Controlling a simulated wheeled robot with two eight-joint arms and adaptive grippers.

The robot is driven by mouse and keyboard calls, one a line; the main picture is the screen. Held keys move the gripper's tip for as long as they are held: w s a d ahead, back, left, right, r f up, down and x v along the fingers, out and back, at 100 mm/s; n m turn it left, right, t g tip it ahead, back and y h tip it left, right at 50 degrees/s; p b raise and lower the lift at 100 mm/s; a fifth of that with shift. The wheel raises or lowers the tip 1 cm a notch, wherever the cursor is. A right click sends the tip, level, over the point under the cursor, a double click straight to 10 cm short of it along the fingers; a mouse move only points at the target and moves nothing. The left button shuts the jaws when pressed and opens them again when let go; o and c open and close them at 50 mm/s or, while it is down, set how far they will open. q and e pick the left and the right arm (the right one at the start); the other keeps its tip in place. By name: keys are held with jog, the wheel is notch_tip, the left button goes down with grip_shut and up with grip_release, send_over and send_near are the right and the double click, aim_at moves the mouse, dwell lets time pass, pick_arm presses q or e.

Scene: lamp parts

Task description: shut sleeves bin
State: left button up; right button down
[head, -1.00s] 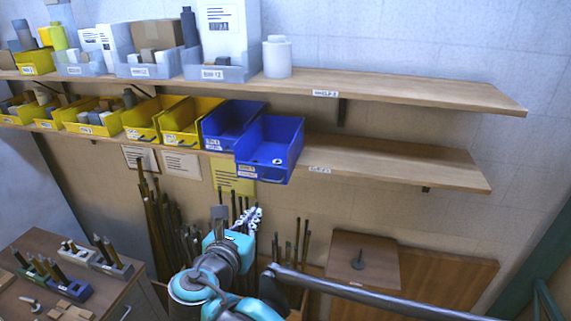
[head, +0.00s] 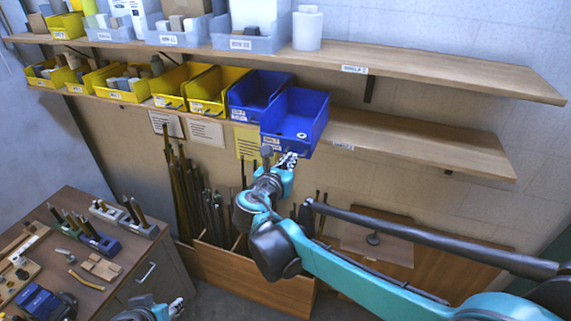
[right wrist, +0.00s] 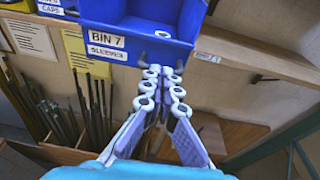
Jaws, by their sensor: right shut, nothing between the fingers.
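The sleeves bin (head: 314,127) is blue and juts out from the lower shelf, past the blue bin to its left. My right gripper (head: 289,158) is shut and empty, just below and in front of the bin's front. In the right wrist view its fingertips (right wrist: 161,72) are together, close to the bin's dark handle; contact cannot be told. My left gripper (head: 176,305) is at the bottom edge, its fingers unclear.
Another blue bin (head: 244,105) and several yellow bins (head: 208,108) stand left on the lower shelf (head: 420,150). The shelf's right part is bare. Rods (head: 190,200) stand in a wooden box below. A workbench (head: 60,215) with tools is at left.

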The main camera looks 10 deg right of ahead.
aim_at(304, 135)
jog(key=shift+w+d, duration=0.1)
jog(key=shift+w, duration=0.05)
jog(key=b+x, duration=0.1)
jog(key=x, duration=0.3)
jog(key=r+x, duration=0.1)
jog(key=x, duration=0.3)
jog(key=r+b+x, duration=0.1)
jog(key=x, duration=0.3)
jog(key=shift+w+d+r+b, duration=0.15)
jog(key=shift+w+d+b, duration=0.15)
jog(key=shift+w+d, duration=0.15)
jog(key=shift+r, duration=0.25)
jog(key=shift+s+a, duration=0.1)
